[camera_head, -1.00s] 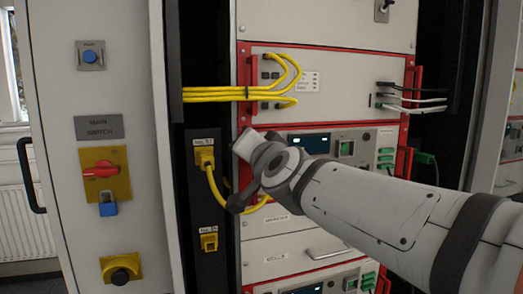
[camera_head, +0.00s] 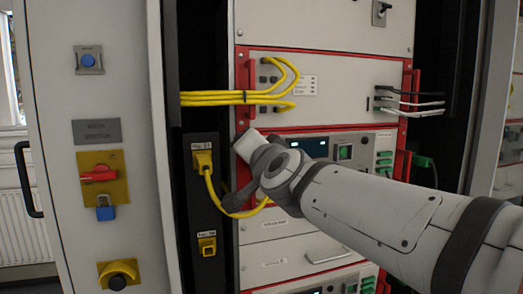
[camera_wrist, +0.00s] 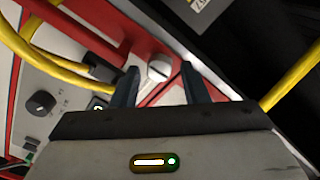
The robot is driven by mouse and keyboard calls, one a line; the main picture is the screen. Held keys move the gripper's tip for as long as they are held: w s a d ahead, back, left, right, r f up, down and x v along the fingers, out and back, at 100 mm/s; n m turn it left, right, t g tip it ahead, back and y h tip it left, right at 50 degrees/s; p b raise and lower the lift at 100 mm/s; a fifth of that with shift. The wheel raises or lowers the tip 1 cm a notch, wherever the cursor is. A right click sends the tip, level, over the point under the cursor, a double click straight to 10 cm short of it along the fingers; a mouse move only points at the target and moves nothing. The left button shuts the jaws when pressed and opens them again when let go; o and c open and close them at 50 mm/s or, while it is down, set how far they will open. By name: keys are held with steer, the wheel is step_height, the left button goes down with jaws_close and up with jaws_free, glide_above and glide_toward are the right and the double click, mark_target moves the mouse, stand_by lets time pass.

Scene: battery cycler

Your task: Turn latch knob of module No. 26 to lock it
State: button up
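A small pale latch knob (camera_wrist: 158,71) with a slot-like ridge sits on a red-edged part of the module front, in the middle of the wrist view. My gripper (camera_wrist: 159,68) is open, with one dark finger on each side of the knob. A gap shows between each finger and the knob; I cannot tell the exact depth. In the head view my wrist covers the knob and the fingers. The module (camera_head: 369,151) with green connectors and a small screen stands partly behind my arm. Its number is not readable.
A black dial (camera_wrist: 41,103) is on the panel. Yellow cables (camera_head: 215,98) cross the rack above my wrist. The cabinet's red main switch (camera_head: 98,175) is at left.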

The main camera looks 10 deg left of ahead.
steer(key=shift+o, duration=0.4)
steer(key=shift+f, duration=0.1)
steer(key=p+v, duration=0.1)
steer(key=v, duration=0.6)
steer(key=shift+s+d+p, duration=0.2)
steer(key=shift+s+p, duration=0.15)
